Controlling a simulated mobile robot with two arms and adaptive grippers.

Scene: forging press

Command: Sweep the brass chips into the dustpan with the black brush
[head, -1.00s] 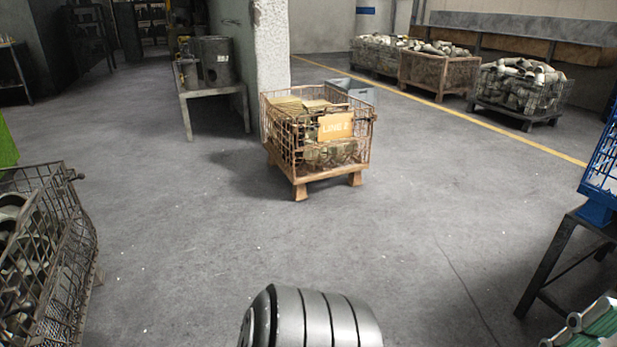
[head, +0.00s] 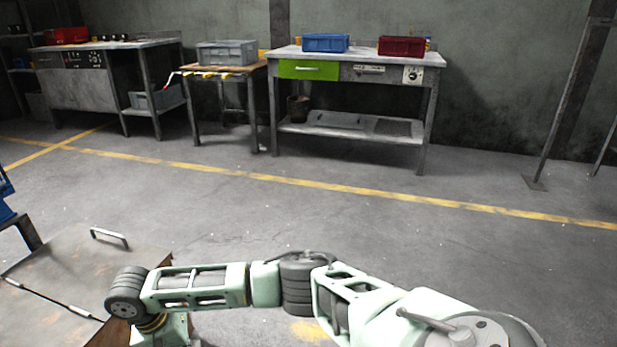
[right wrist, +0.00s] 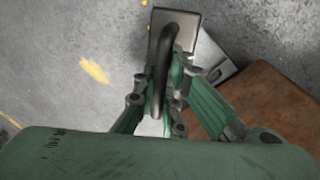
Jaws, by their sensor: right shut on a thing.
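In the right wrist view my right gripper (right wrist: 158,100) is shut on a black curved handle (right wrist: 165,60). The handle joins a flat grey-brown rectangular block (right wrist: 172,28); this looks like the brush, but no bristles show. It is above or beside a grey floor; its exact height is unclear. In the head view my right arm reaches left across the bottom, its gripper out of frame. My left gripper is not in view. I see no brass chips and no piece I can name as the dustpan.
A worn metal surface (head: 60,275) with a loop handle (head: 109,237) is at lower left, close to my arm. A bench (head: 350,64) with blue (head: 325,43) and red (head: 401,46) bins stands at the wall. The floor (head: 330,225) between is clear.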

